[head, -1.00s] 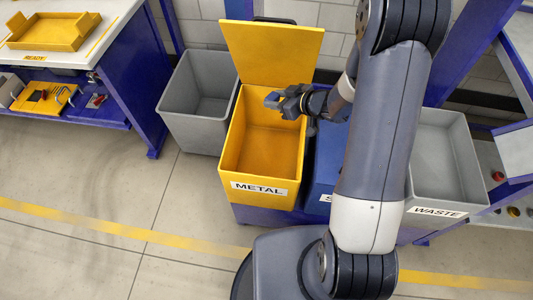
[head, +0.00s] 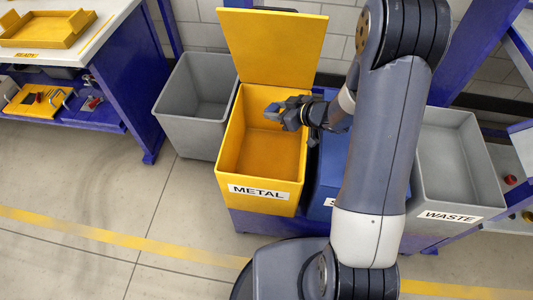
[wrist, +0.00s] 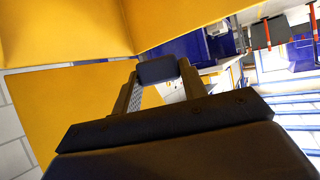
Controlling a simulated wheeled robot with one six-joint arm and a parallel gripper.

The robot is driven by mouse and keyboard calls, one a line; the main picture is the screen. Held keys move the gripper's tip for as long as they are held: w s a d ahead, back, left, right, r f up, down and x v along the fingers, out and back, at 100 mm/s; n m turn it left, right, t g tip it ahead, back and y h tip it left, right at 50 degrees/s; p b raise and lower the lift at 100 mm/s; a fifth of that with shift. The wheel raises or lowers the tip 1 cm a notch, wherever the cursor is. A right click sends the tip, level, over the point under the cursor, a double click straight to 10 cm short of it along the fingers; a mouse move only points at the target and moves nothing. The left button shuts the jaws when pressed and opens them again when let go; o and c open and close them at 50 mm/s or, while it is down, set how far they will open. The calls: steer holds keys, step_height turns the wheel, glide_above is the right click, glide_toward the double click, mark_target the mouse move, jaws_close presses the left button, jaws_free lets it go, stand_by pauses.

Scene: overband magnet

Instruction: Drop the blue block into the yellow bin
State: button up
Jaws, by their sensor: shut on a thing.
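The yellow bin (head: 231,150), labelled METAL, stands open with its lid raised at the back. My gripper (head: 277,112) reaches in from the right and is over the bin's opening, toward its back right. It is shut on the small blue block (head: 271,111), which shows at the fingertips. In the wrist view the dark blue block (wrist: 157,70) sits between the two fingertips, with yellow bin walls (wrist: 85,105) around it. The block's height above the bin floor is hard to tell.
A grey bin (head: 190,130) stands left of the yellow one. A blue bin (head: 330,170) to the right is partly hidden by my arm. A grey WASTE bin (head: 440,190) is further right. A workbench (head: 100,40) with a yellow tray (head: 45,30) is at the far left.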

steer(key=o, duration=1.1)
steer(key=p+v, duration=0.2)
steer(key=v, duration=0.8)
steer(key=shift+s+d+r, duration=0.2)
steer(key=shift+d, duration=0.1)
steer(key=b+x, duration=0.2)
steer(key=x, duration=0.8)
steer(key=shift+a+f, duration=0.15)
steer(key=shift+f, duration=0.05)
steer(key=shift+w+a+r+p, duration=0.1)
steer(key=shift+r+p, duration=1.2)
steer(key=shift+p, duration=0.1)
steer(key=shift+w+a+r+p, duration=0.1)
steer(key=shift+r+p, duration=1.2)
steer(key=shift+p, duration=0.05)
